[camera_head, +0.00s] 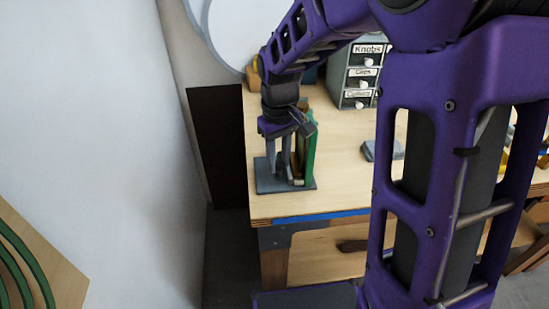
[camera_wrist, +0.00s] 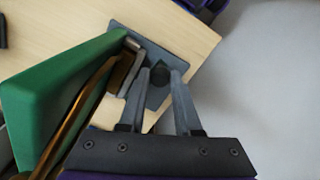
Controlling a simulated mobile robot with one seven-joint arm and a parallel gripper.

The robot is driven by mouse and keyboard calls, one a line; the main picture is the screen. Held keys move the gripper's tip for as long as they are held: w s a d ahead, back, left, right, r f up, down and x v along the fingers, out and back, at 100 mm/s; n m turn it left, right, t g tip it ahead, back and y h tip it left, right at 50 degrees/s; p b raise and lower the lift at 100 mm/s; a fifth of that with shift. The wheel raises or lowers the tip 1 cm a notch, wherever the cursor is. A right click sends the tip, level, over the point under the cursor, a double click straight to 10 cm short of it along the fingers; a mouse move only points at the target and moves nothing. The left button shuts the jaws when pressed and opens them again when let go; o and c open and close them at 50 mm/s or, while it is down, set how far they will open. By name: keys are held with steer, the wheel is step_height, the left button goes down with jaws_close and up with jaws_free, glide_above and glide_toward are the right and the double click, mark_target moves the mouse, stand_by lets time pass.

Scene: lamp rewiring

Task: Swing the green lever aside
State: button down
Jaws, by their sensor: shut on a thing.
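A tall flat green piece (camera_head: 310,148) stands upright at the right edge of a grey base plate (camera_head: 265,184) on the bench. It is the only green thing by my gripper; I cannot tell for sure that it is the lever. In the wrist view the green piece (camera_wrist: 55,85) fills the left side, with a thin brown piece (camera_wrist: 78,115) beside it. My gripper (camera_head: 278,165) points down over the plate, left of the green piece. In the wrist view its fingertips (camera_wrist: 161,74) are shut on a dark round piece (camera_wrist: 160,72) above the plate (camera_wrist: 152,45). The green piece is outside the fingers.
A grey drawer cabinet (camera_head: 360,75) with labelled drawers stands behind on the bench. A small grey block (camera_head: 383,150) lies to the right. The bench top (camera_head: 335,180) between is clear. A white wall (camera_head: 90,130) is at the left. My arm hides much of the right side.

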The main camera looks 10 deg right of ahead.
steer(key=shift+d+n, duration=0.15)
steer(key=shift+n, duration=0.25)
steer(key=c, duration=0.6)
jaws_free()
step_height(320, 180, up, 18)
steer(key=shift+f, duration=0.25)
